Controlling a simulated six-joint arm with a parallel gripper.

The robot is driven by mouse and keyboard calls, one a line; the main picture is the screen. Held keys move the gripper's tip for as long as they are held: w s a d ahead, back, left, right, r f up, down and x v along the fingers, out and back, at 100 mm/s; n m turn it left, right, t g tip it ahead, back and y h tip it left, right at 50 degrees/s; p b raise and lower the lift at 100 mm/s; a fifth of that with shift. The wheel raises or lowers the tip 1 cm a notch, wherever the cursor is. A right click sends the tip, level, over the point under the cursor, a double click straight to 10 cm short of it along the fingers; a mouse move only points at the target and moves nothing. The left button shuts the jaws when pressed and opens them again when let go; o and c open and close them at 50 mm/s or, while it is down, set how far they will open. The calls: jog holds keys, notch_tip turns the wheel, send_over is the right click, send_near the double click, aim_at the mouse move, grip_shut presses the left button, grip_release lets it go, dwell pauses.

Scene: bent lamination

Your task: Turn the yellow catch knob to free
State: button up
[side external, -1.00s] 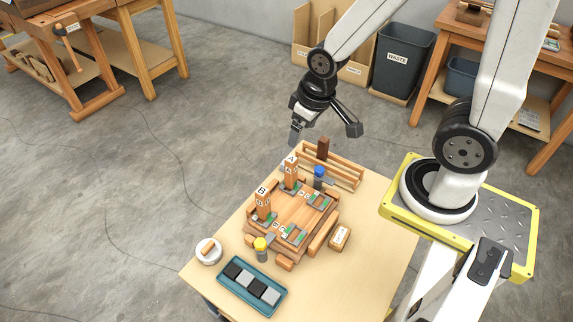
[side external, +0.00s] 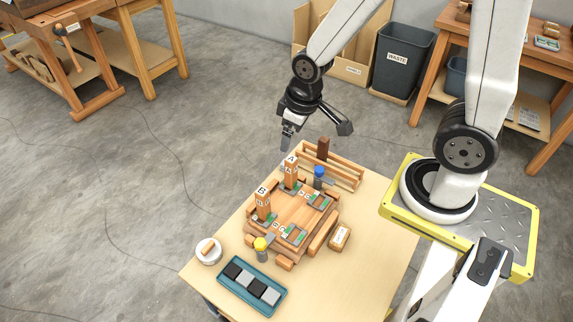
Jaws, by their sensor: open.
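The yellow catch knob (side external: 261,244) stands on a grey post at the front edge of the wooden fixture (side external: 292,212), near the teal tray. A blue knob (side external: 319,172) stands on a similar post at the fixture's back right. Two upright wooden blocks marked A (side external: 291,170) and B (side external: 263,203) stand on the fixture's left side. My gripper (side external: 286,146) hangs above and behind block A, open and empty, fingers pointing down. It is well apart from the yellow knob. The knob's exact turn position is too small to tell.
A teal tray (side external: 232,284) with dark and grey blocks lies at the table's front. A white round dish (side external: 208,252) stands left of it. A slatted wooden rack (side external: 340,172) and a small labelled box (side external: 339,236) flank the fixture. The table's right side (side external: 375,225) is bare.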

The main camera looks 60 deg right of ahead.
jog(key=w+a+f+n, duration=0.3)
jog(key=w+f+n, duration=0.2)
jog(key=f, duration=0.1)
jog(key=n+g, duration=0.3)
jog(key=n, duration=0.9)
send_near(260, 243)
jog(key=shift+w+d+f, duration=0.1)
jog(key=shift+w+f, duration=0.1)
jog(key=shift+s+f+n, duration=0.2)
jog(key=shift+f+n, duration=0.3)
jog(key=shift+f, duration=0.1)
jog(key=shift+f, duration=0.15)
jog(key=shift+s+f, duration=0.15)
jog(key=shift+f, duration=3.6)
